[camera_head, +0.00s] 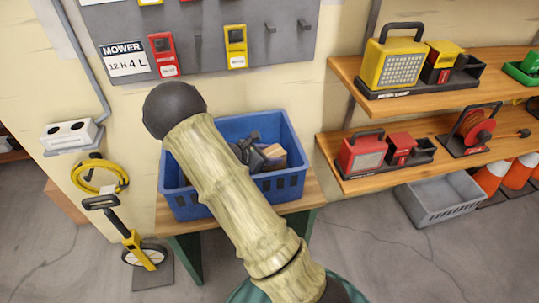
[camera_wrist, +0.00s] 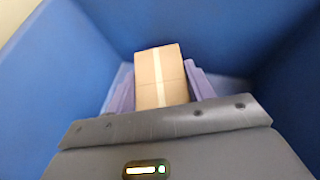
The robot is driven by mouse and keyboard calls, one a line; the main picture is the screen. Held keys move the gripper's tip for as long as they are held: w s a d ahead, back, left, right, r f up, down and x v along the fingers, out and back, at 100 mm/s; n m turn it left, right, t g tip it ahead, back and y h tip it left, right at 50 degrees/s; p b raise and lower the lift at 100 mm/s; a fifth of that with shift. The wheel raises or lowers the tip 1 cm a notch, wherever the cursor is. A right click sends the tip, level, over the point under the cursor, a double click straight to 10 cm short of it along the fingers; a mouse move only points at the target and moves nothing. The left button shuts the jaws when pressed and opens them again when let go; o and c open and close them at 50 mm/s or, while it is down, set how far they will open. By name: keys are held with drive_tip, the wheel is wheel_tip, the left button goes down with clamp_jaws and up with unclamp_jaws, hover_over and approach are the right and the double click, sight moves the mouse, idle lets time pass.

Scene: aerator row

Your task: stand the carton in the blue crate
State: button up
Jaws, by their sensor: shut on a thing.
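The carton (camera_wrist: 161,68) is a small brown box with a pale tape strip. In the wrist view it sits between the two purple fingers of my gripper (camera_wrist: 163,88), which is shut on it. The blue crate (camera_wrist: 50,85) surrounds them, with its walls on both sides. In the head view the blue crate (camera_head: 285,128) stands on a small bench, and my gripper (camera_head: 264,158) is inside its opening with a bit of the carton (camera_head: 274,151) showing. My arm hides the crate's middle and front. I cannot tell whether the carton touches the crate floor.
The wooden bench (camera_head: 308,193) with green legs bears the crate. Shelves (camera_head: 343,178) with yellow and red tools are at the right, above a grey bin (camera_head: 440,198). A pegboard (camera_head: 290,22) hangs behind. A measuring wheel (camera_head: 147,255) stands at the left.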

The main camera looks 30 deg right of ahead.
drive_tip(key=o, duration=1.4)
drive_tip(key=p+v, duration=0.3)
drive_tip(key=v, duration=0.9)
drive_tip(key=shift+r, duration=0.1)
